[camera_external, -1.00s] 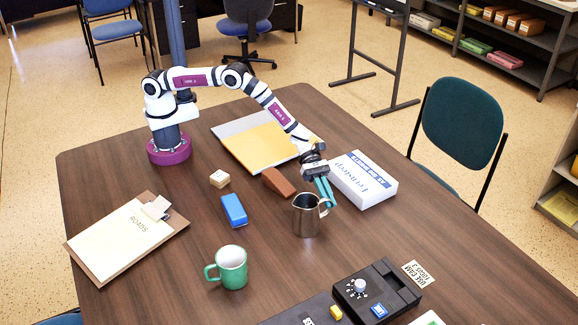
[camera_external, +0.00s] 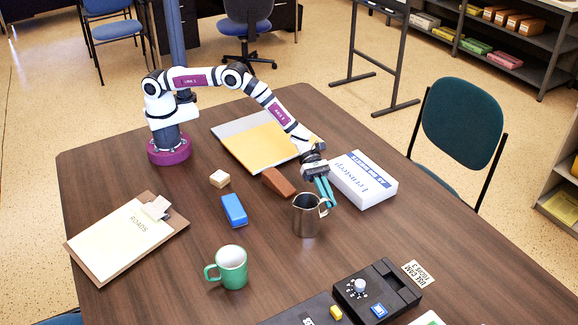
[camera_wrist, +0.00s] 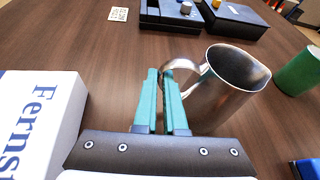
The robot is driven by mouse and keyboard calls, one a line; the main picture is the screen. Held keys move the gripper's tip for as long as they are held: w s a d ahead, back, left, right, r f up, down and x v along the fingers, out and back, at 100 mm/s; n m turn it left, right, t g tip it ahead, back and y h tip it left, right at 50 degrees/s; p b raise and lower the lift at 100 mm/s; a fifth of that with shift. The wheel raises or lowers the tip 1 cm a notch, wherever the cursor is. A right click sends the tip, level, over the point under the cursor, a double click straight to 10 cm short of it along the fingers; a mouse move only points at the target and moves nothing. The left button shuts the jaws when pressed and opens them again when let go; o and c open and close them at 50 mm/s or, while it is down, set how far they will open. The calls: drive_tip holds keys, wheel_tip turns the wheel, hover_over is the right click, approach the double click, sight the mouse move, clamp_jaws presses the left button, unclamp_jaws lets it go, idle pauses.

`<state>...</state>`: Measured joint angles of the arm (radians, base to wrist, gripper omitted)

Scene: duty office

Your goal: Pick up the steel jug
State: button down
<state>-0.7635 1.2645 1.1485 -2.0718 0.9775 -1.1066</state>
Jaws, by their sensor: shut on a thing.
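The steel jug (camera_external: 306,216) stands upright on the brown table in the external view. In the wrist view the jug (camera_wrist: 225,90) is right of centre, with its open mouth up and its handle towards my fingers. My gripper (camera_external: 326,191) reaches down to the handle side of the jug. In the wrist view the teal fingers of my gripper (camera_wrist: 161,85) are close together on the jug's handle (camera_wrist: 178,68). The part of the handle between the fingers is hidden. The jug looks to be resting on the table.
A white box (camera_external: 363,180) lies close right of my gripper. A brown wooden block (camera_external: 278,182), a blue block (camera_external: 234,210) and a green mug (camera_external: 230,267) are left of the jug. A black device (camera_external: 377,292) lies towards the front right.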

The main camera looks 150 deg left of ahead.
drive_tip(key=shift+r, duration=0.15)
drive_tip(key=shift+r, duration=0.55)
wheel_tip(320, 180, up, 3)
wheel_tip(320, 180, up, 7)
hover_over(294, 203)
drive_tip(key=shift+f, duration=0.2)
idle(2.7)
